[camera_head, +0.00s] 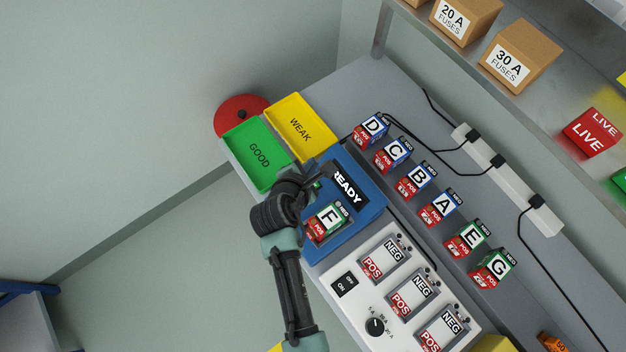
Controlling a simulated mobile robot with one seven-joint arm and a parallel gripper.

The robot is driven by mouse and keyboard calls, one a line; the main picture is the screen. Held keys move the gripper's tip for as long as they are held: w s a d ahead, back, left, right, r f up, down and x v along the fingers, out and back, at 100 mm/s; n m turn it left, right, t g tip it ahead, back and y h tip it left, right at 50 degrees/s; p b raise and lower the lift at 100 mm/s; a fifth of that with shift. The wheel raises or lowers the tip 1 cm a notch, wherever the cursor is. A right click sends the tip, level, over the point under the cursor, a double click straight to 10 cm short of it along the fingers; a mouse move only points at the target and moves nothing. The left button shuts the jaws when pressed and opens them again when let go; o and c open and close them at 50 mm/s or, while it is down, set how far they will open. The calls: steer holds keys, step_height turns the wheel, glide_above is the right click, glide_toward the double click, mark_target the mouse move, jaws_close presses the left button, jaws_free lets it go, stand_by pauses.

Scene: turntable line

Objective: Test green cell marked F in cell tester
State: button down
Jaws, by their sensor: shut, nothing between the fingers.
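The green cell marked F (327,219) sits in the slot of the blue cell tester (367,187), its NEG end to the upper right and its red POS end to the lower left. The tester's display (347,189) reads READY. My gripper (314,186) is over the tester's left part, beside the cell and close to a small green spot. The fingers are mostly hidden by my wrist. It is shut and holds nothing.
A green GOOD tray (248,169) and a yellow WEAK tray (294,112) are empty at the upper left. Cells D, C, B, A, E and G (492,268) stand in a row to the right. A white charger (353,281) with empty bays lies below the tester.

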step_height(320, 180, down, 7)
steer(key=b, duration=0.6)
steer(key=shift+r+b, duration=0.2)
steer(key=shift+b, duration=0.15)
steer(key=shift+f+b, duration=0.6)
steer(key=shift+f, duration=0.45)
stand_by(0.6)
steer(key=shift+f, duration=0.4)
steer(key=shift+f+b, duration=0.4)
steer(key=shift+f, duration=0.1)
stand_by(0.5)
stand_by(0.3)
steer(key=shift+r+p, duration=0.9)
steer(key=shift+p, duration=0.15)
